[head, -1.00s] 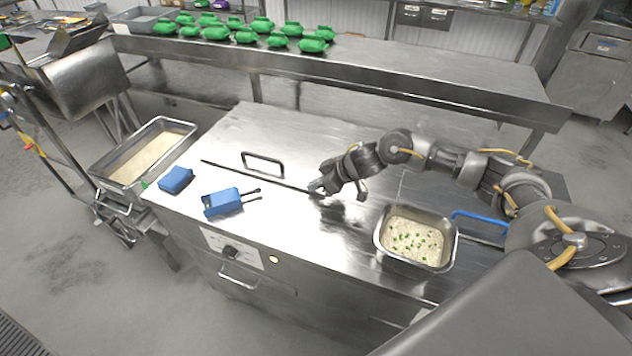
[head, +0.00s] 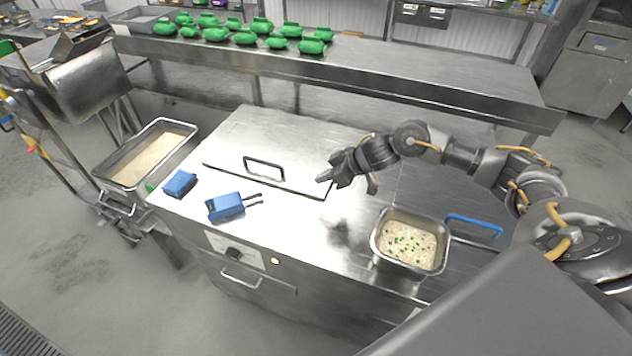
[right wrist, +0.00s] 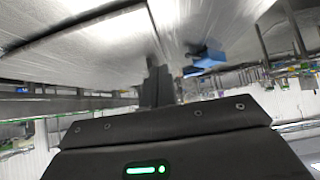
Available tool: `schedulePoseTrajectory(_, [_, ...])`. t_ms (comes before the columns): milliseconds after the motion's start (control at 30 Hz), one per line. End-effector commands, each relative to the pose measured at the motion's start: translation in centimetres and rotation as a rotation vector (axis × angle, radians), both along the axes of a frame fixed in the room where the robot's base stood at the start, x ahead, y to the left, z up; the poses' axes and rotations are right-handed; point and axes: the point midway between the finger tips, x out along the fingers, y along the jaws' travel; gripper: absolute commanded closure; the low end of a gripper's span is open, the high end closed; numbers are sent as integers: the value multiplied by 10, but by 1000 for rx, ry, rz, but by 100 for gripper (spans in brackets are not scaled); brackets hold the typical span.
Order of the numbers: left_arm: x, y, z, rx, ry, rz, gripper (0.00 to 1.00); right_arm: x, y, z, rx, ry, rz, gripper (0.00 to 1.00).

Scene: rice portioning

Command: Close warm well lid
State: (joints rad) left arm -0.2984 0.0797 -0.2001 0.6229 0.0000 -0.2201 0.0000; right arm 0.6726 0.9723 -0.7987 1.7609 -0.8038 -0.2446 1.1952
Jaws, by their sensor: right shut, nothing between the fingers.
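The warm well lid (head: 300,150) is a flat steel panel lying on the steel counter, with a dark line along its front edge. Its black bar handle (head: 264,168) stands up near that front edge. My right gripper (head: 322,178) is shut and empty, above the lid's front right corner and to the right of the handle. It appears raised clear of the surface. In the right wrist view the closed fingers (right wrist: 157,85) point toward a blurred steel surface. My left gripper is not in view.
A steel pan of rice with green bits (head: 405,245) stands at the counter's front right, beside a blue handle (head: 473,225). Blue items (head: 226,206) and a blue block (head: 180,183) lie front left. A pan (head: 107,176) stands left of the counter. Green bundles (head: 262,25) line the rear table.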

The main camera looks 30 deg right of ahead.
Motion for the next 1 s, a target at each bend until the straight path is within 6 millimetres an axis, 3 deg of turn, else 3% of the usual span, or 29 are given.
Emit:
schedulePoseTrajectory(300, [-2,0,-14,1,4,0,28,-27,-24,37,0,-5,0,100])
schedulePoseTrajectory(767, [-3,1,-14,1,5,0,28,-32,-28,45,3,-5,-2,100])
schedulePoseTrajectory(867, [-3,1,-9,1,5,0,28,-31,-28,51,2,-6,-2,100])
schedulePoseTrajectory(1000, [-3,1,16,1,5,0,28,-31,-28,75,2,-6,-2,100])
